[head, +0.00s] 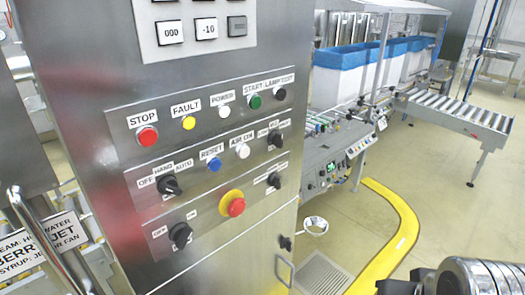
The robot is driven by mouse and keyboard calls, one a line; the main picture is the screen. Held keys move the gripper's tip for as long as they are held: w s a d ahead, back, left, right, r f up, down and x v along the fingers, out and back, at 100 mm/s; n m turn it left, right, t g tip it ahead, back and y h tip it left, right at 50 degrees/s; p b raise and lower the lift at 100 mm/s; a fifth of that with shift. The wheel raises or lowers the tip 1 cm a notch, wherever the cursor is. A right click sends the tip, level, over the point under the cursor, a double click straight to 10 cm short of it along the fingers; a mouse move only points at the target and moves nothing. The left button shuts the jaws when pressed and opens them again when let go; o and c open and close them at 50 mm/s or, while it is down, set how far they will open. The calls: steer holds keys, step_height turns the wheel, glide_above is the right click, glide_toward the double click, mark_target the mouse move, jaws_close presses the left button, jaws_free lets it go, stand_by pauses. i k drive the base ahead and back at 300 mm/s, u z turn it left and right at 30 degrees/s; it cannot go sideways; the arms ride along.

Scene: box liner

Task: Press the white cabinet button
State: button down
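The steel control cabinet (150,60) fills the left and middle of the head view. A white button (243,151) sits on its middle panel, under a label that seems to read AIR ON, between the blue RESET button (214,165) and a black rotary switch (275,138). A smaller white round piece (224,112) sits in the row above, under the label POWER. I cannot tell if it is a lamp or a button. Nothing touches or covers either one. A metal cylindrical part, probably of my arm, shows at the bottom right. My gripper's fingers are not in view.
Nearby are the red STOP button (147,136), yellow FAULT piece (188,123), green START button (255,102) and a red emergency knob (236,207) with yellow collar. A cabinet handle (283,270) sticks out below. A yellow floor barrier (401,230) and roller conveyor (460,112) stand right.

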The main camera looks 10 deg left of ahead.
mark_target(244, 152)
steer(key=z, duration=0.05)
steer(key=k, duration=1.4)
steer(key=u, duration=1.65)
steer(key=i, duration=1)
steer(key=u, duration=0.05)
